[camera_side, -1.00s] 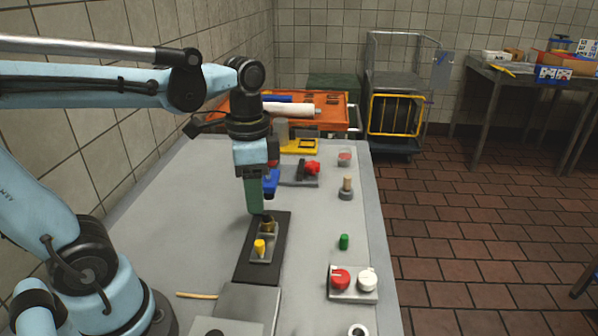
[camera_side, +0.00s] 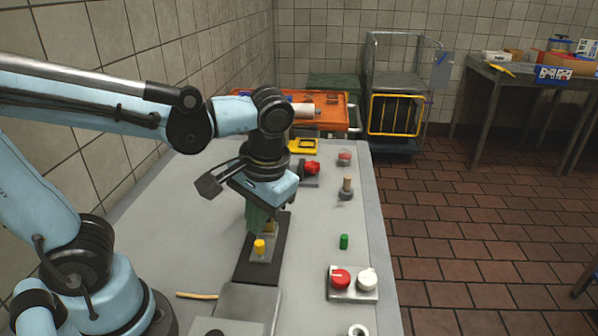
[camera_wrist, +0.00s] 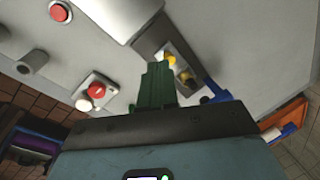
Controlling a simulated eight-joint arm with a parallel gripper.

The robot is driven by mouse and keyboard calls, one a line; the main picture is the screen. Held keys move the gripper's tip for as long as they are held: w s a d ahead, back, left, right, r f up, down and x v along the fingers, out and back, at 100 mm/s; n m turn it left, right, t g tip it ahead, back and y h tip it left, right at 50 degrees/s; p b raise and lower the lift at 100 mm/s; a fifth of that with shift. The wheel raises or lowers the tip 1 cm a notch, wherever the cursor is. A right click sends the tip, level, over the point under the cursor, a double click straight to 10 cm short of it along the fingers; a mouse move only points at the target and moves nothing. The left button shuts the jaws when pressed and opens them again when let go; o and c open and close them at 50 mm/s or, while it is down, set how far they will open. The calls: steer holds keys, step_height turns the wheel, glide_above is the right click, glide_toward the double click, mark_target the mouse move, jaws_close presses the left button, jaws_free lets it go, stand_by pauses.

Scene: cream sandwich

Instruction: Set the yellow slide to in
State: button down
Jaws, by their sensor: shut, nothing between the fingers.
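The yellow slide (camera_side: 259,247) is a small upright knob on a grey plate set in a black track (camera_side: 247,268). A brass-coloured knob (camera_side: 269,227) is just behind it on the same track, partly covered by my gripper. My gripper (camera_side: 255,226) has green fingers, shut and empty, pointing down just behind and left of the yellow knob. In the wrist view, the fingers (camera_wrist: 158,66) reach up close to the yellow knob (camera_wrist: 170,59), with the brass knob (camera_wrist: 187,76) to their right. I cannot tell whether the fingers touch either knob.
A plate with a red and a white knob (camera_side: 353,283) is at the front right. A green peg (camera_side: 344,241) and a wooden-topped peg (camera_side: 346,188) stand right of the track. A red-handled device (camera_side: 311,169) is behind. The table left of the track is mostly clear.

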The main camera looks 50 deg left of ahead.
mark_target(260, 235)
steer(key=s+d+f+n+t+y, duration=0.1)
steer(key=s+d+n+t+y, duration=0.15)
steer(key=n, duration=0.75)
steer(key=s+d+f+n+t+y, duration=0.1)
steer(key=s+d+n+y, duration=0.15)
steer(key=n, duration=0.65)
steer(key=shift+n, duration=0.3)
steer(key=x, duration=0.9)
steer(key=shift+s+d+f, duration=0.2)
steer(key=shift+s+f, duration=0.05)
steer(key=shift+f, duration=0.2)
steer(key=shift+w+a+r, duration=0.1)
steer(key=shift+w+a, duration=0.4)
steer(key=shift+w, duration=0.35)
steer(key=shift+w+a, duration=0.5)
steer(key=shift+w, duration=0.35)
steer(key=shift+w+a, duration=1.6)
steer(key=shift+w, duration=0.05)
steer(key=shift+h, duration=0.3)
